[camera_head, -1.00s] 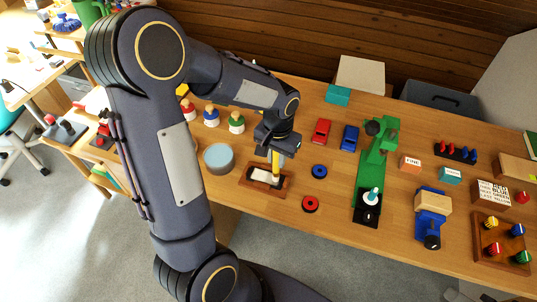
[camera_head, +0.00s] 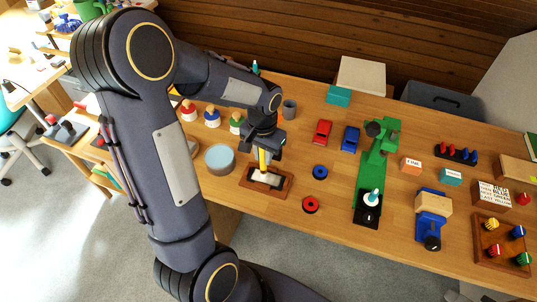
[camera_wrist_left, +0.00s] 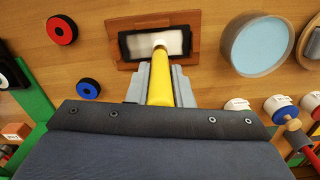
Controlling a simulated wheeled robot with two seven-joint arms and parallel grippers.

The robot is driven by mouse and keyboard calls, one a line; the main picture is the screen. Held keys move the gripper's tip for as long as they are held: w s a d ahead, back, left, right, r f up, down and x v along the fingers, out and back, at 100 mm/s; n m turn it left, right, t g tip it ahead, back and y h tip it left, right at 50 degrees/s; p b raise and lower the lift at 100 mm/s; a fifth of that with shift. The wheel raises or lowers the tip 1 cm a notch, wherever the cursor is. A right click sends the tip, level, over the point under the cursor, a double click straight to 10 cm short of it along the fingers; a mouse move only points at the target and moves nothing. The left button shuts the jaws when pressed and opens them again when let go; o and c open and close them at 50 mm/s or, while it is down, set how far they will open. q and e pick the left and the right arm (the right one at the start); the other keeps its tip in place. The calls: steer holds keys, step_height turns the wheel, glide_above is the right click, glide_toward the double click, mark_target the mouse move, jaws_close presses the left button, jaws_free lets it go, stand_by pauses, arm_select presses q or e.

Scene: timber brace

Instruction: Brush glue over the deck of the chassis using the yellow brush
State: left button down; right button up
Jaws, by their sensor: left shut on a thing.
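My left gripper (camera_head: 264,146) is shut on the yellow brush (camera_head: 262,160), which points down. In the left wrist view the gripper (camera_wrist_left: 160,85) holds the yellow handle (camera_wrist_left: 160,86), and the brush's pale tip is over the chassis deck, apparently at its surface; exact contact is hard to tell. The chassis (camera_wrist_left: 126,44) is a dark frame with a pale deck (camera_wrist_left: 176,43), lying in a brown wooden tray (camera_head: 284,188). In the head view the brush and gripper partly hide the deck. My right gripper is not in view.
A round tub with a light blue top (camera_head: 220,156) stands left of the tray. A blue ring (camera_head: 320,172) and a red ring (camera_head: 310,204) lie to its right. A green press (camera_head: 374,165) stands farther right. Several bottles (camera_head: 212,118) line the back left.

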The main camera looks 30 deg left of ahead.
arm_select(q)
steer(key=shift+d, duration=0.45)
steer(key=d, duration=0.2)
steer(key=w+d, duration=0.1)
steer(key=d, duration=0.1)
stand_by(1.0)
step_height(320, 180, up, 6)
steer(key=p, duration=0.4)
steer(key=shift+a, duration=0.1)
stand_by(0.4)
step_height(320, 180, up, 3)
steer(key=p, duration=0.2)
steer(key=shift+p, duration=0.3)
